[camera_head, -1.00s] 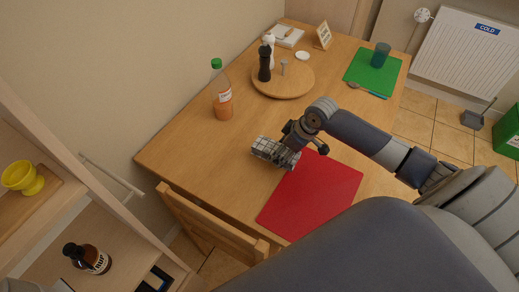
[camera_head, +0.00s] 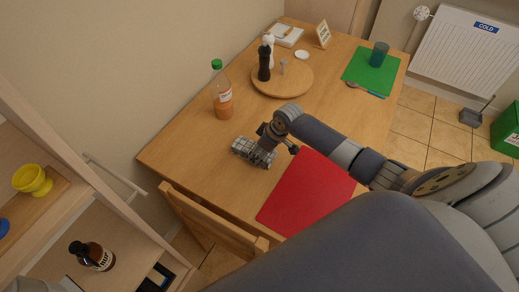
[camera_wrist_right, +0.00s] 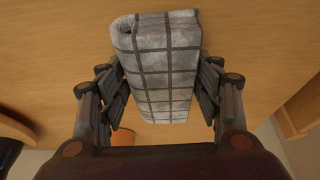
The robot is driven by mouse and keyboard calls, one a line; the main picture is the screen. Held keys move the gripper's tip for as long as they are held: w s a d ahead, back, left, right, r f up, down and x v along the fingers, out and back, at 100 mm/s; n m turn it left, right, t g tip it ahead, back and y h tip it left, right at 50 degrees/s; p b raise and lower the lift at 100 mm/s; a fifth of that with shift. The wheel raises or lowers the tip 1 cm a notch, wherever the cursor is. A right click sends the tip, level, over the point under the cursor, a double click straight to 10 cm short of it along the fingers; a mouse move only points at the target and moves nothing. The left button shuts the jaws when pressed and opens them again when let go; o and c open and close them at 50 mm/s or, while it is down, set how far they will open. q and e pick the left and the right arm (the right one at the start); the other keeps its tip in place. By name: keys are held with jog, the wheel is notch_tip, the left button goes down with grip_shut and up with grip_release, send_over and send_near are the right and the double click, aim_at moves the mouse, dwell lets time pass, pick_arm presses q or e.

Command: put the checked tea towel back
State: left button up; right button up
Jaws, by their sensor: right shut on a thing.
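The checked tea towel (camera_head: 252,152) is a folded grey-white bundle with dark lines. In the head view it is at the left edge of the red mat, over the wooden table. My right gripper (camera_head: 262,146) is shut on it. In the right wrist view the towel (camera_wrist_right: 160,65) fills the space between the two fingers of the gripper (camera_wrist_right: 160,90), over bare wood. I cannot tell whether it touches the table. A pale rail (camera_head: 115,175) is fixed at the side of the shelf unit on the left, with nothing hanging on it.
The table (camera_head: 180,135) holds a red mat (camera_head: 308,190), a bottle with a green cap (camera_head: 222,95), a round board (camera_head: 290,88) with mills, and a green mat (camera_head: 362,68) with a cup. A chair (camera_head: 210,220) stands at the near edge. The shelf (camera_head: 60,240) carries a brown bottle (camera_head: 92,256).

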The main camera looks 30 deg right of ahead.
jog(key=o, duration=0.9)
jog(key=shift+f, duration=0.1)
jog(key=shift+o, duration=0.2)
jog(key=v, duration=1.2)
